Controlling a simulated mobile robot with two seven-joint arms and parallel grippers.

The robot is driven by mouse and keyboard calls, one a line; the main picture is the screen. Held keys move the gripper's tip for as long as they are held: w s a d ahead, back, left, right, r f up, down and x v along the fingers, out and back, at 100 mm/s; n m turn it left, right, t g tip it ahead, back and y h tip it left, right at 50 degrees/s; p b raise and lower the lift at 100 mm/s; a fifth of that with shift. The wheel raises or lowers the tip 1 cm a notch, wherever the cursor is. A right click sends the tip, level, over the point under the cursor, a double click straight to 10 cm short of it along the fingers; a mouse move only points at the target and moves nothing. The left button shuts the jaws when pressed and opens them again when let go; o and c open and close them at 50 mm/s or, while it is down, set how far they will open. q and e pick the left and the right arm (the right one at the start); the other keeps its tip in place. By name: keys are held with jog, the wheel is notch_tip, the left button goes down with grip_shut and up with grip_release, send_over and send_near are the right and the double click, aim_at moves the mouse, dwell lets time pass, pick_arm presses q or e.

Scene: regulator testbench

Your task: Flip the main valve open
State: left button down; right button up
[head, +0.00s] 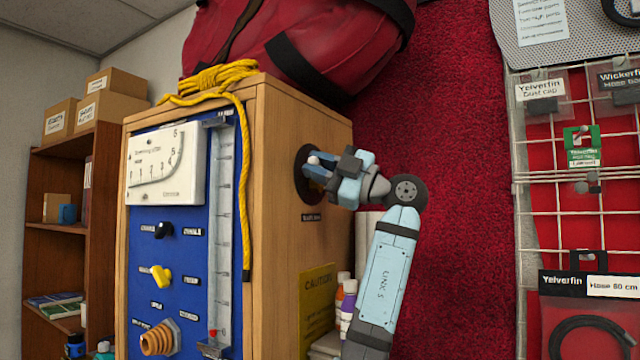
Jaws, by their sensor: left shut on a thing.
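The wooden testbench cabinet (290,120) has a black round fitting (300,184) on its right side, above a small dark label (311,217) too small to read surely. I take this fitting to be the main valve. My left gripper (314,172) is at the fitting, pointing left into it, and is shut on what seems to be the valve's handle. The fingers and wrist hide most of the handle, so its angle cannot be told. My right gripper is not in view.
The blue front panel (185,245) carries a black knob (163,230), a yellow knob (161,275) and a brass fitting (158,339). A yellow rope (243,190) and a red bag (290,45) lie on top. Bottles (347,305) stand below my arm. A grid rack (560,225) is right.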

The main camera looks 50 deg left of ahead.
pick_arm(q)
jog(key=shift+s+f+n+g+h+b, duration=0.2)
jog(key=shift+f+n+h+b, duration=0.15)
jog(key=shift+n, duration=0.5)
jog(key=shift+s+f+n+g+h+b, duration=0.1)
jog(key=shift+f+n+g+h+b, duration=0.25)
jog(key=shift+n, duration=0.5)
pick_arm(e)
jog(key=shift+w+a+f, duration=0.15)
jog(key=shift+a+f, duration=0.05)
pick_arm(q)
jog(key=shift+d+n, duration=0.1)
jog(key=shift+n, duration=0.2)
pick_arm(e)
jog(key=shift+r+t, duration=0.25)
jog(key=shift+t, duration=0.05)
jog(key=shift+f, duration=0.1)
pick_arm(q)
jog(key=c, duration=1.1)
grip_release()
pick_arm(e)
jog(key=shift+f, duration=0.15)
pick_arm(q)
jog(key=v, duration=1.4)
jog(key=shift+r, duration=0.25)
